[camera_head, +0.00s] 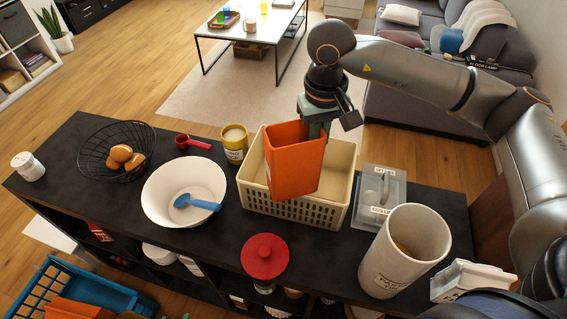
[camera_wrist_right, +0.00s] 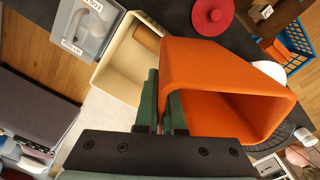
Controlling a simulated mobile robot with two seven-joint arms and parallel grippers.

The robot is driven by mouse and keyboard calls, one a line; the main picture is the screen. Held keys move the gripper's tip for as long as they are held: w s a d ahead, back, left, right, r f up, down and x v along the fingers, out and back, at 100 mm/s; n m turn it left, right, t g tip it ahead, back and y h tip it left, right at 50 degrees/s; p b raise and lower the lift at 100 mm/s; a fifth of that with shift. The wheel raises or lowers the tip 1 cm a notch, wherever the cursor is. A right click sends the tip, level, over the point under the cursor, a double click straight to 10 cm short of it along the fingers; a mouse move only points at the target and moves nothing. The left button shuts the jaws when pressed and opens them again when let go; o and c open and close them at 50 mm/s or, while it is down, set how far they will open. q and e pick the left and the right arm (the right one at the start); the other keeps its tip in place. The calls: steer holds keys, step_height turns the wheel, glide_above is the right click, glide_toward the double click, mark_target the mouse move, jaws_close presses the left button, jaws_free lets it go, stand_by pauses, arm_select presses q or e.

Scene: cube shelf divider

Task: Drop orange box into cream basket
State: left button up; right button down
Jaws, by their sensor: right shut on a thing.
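The orange box (camera_head: 293,158) is held upright above the cream basket (camera_head: 302,209), which stands on the dark shelf top. My right gripper (camera_head: 316,128) comes down from above and is shut on one wall of the orange box. In the right wrist view the green fingers (camera_wrist_right: 161,112) pinch the wall of the orange box (camera_wrist_right: 215,72), whose open hollow faces the camera. The cream basket (camera_wrist_right: 128,60) shows beyond it. The box hides part of the basket's inside. My left gripper is not in view.
A white bowl (camera_head: 176,196) with a blue scoop and a yellow mug (camera_head: 234,145) stand left of the basket. A lidded grey container (camera_head: 377,192) and a tall white canister (camera_head: 404,247) stand right. A red lid (camera_head: 264,256) is in front.

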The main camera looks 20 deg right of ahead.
steer(key=w+d+r+m, duration=0.1)
steer(key=w+d, duration=0.4)
steer(key=w, duration=0.2)
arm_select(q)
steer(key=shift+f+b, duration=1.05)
arm_select(e)
step_height(320, 180, down, 11)
steer(key=w+d+m, duration=0.1)
steer(key=d, duration=0.1)
steer(key=shift+d+f, duration=0.15)
steer(key=shift+d, duration=0.25)
steer(key=c, duration=0.9)
jaws_free()
steer(key=shift+c, duration=0.2)
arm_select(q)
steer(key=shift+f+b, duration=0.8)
arm_select(e)
step_height(320, 180, up, 13)
steer(key=shift+f, duration=0.2)
